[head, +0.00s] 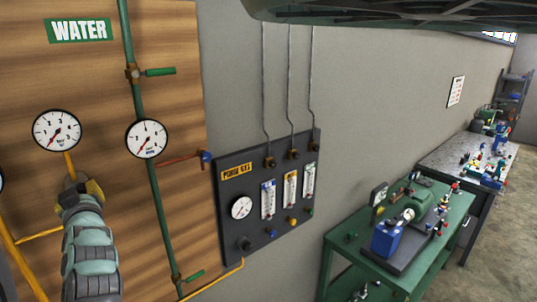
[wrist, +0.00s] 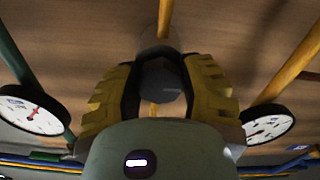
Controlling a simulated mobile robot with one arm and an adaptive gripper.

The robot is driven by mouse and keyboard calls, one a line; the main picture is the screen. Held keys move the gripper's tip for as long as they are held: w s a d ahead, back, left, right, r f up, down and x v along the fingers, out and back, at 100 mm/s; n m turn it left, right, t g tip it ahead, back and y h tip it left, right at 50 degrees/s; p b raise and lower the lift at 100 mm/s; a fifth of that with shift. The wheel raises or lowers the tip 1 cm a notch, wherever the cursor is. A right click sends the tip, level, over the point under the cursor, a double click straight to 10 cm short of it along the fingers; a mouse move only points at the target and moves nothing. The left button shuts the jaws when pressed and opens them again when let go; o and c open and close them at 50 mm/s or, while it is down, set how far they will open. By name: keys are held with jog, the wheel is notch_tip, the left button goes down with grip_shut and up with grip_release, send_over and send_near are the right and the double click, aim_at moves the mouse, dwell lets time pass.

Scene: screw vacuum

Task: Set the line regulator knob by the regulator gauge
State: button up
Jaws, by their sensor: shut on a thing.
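My gripper (head: 88,188) is at the wooden board, just below a round white gauge (head: 57,131) with a dark rim. An orange-yellow pipe (head: 69,164) runs from that gauge down to the gripper. The gauge's red needle points to the lower left. In the wrist view, my yellow fingers (wrist: 160,85) are shut on a dark grey knob (wrist: 161,78) in front of the pipe. In the head view the knob is hidden behind my gripper. Two gauges, one at the left (wrist: 32,112) and one at the right (wrist: 268,124), flank the gripper in the wrist view.
A second gauge (head: 147,138) sits to the right on the green pipe (head: 150,185), which has green-handled valves. A dark purge gas panel (head: 283,237) with a gauge and flowmeters is further right. A green workbench (head: 352,240) with equipment stands beyond it.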

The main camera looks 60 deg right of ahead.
jog(key=shift+f+m+b, duration=0.1)
jog(key=shift+m+b, duration=0.2)
jog(key=shift+b, duration=0.1)
jog(key=shift+d+f+m+b, duration=0.1)
jog(key=shift+m+b, duration=0.5)
jog(key=shift+b, duration=0.1)
jog(key=m+b, duration=0.4)
jog(key=shift+b, duration=0.35)
jog(key=m+b, duration=0.3)
jog(key=m, duration=0.1)
jog(key=shift+m+b, duration=0.3)
jog(key=shift+b, duration=0.1)
jog(key=shift+m+b, duration=0.75)
jog(key=shift+m, duration=0.45)
jog(key=o, duration=1.2)
jog(key=shift+r, duration=0.2)
